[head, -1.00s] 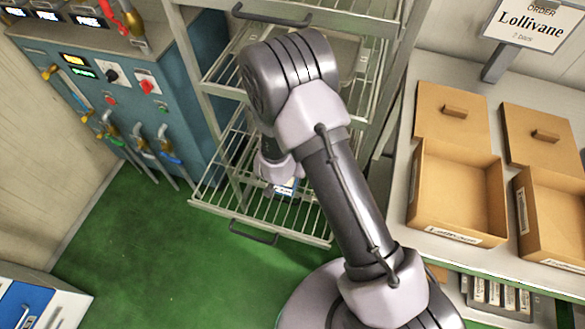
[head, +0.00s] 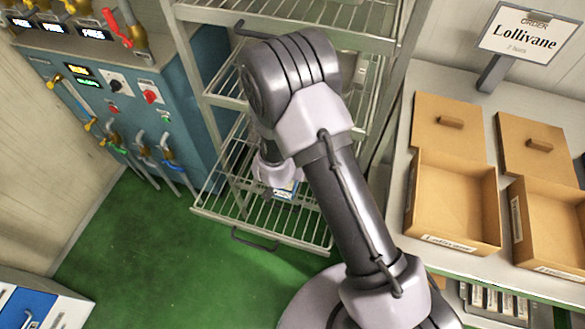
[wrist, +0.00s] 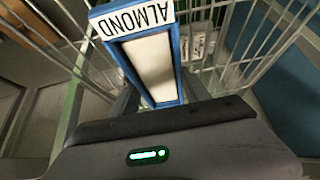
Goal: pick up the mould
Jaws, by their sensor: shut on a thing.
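The mould (wrist: 150,62) is a long blue-framed tray with a white inside and a white end label reading ALMOND. It fills the top middle of the wrist view. My gripper (wrist: 158,98) is shut on it, with grey fingers beside its near end. In the head view my arm hides most of the mould; only a small blue and white end (head: 286,190) shows below my wrist, over the lower wire shelf (head: 225,215). I cannot tell whether it touches the shelf.
The wire rack (head: 215,100) has bars close around my arm. A blue machine (head: 165,90) with valves stands left. At right, a counter holds open cardboard boxes (head: 455,205), lids (head: 450,125) and a Lollivane sign (head: 527,35). The green floor (head: 150,250) in front is clear.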

